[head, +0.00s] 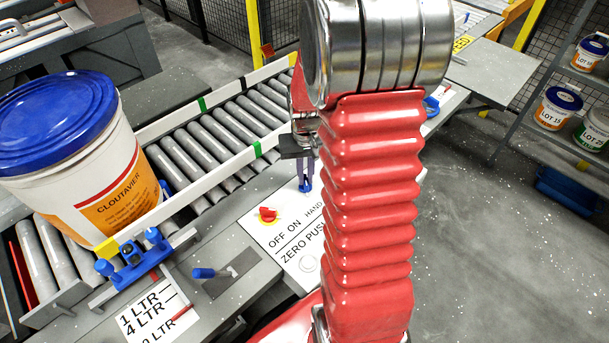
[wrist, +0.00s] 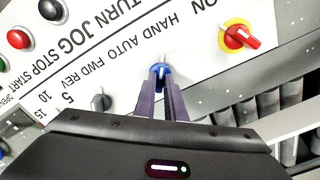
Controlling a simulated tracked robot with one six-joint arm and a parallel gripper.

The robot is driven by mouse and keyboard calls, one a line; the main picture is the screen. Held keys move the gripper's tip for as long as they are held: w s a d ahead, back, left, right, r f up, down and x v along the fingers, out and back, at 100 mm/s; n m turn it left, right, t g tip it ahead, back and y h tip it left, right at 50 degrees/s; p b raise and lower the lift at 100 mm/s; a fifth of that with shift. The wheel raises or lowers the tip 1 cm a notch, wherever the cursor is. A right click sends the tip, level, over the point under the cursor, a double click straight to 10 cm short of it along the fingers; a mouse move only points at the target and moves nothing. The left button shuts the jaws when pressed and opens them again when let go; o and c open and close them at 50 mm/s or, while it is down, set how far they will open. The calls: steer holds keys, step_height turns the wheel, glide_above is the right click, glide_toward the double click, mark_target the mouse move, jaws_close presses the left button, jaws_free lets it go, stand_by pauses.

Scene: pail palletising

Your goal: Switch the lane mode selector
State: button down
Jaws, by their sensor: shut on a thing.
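The lane mode selector (wrist: 160,69) is a small blue knob with a white pointer, on a white control panel (wrist: 100,75) beside the labels HAND and AUTO. In the wrist view its pointer points up the picture, roughly between the two words. My gripper (wrist: 161,82) has its two dark fingers on either side of the knob, shut on it. In the head view my gripper (head: 305,180) reaches down to the panel (head: 285,230), and a little blue of the knob (head: 306,187) shows at the fingertips. My red arm covers part of the panel.
A red-and-yellow rotary switch (head: 267,214) marked OFF and ON sits close by on the panel. A roller conveyor (head: 220,125) runs behind it, with a large white pail (head: 90,170) at left. Red, black and green buttons (wrist: 18,39) line the panel.

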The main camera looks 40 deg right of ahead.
mark_target(305, 179)
steer(key=shift+s, duration=0.15)
steer(key=c, duration=1.8)
jaws_free()
steer(key=shift+r, duration=0.15)
step_height(305, 179, up, 13)
steer(key=shift+r, duration=0.2)
steer(key=shift+f, duration=0.1)
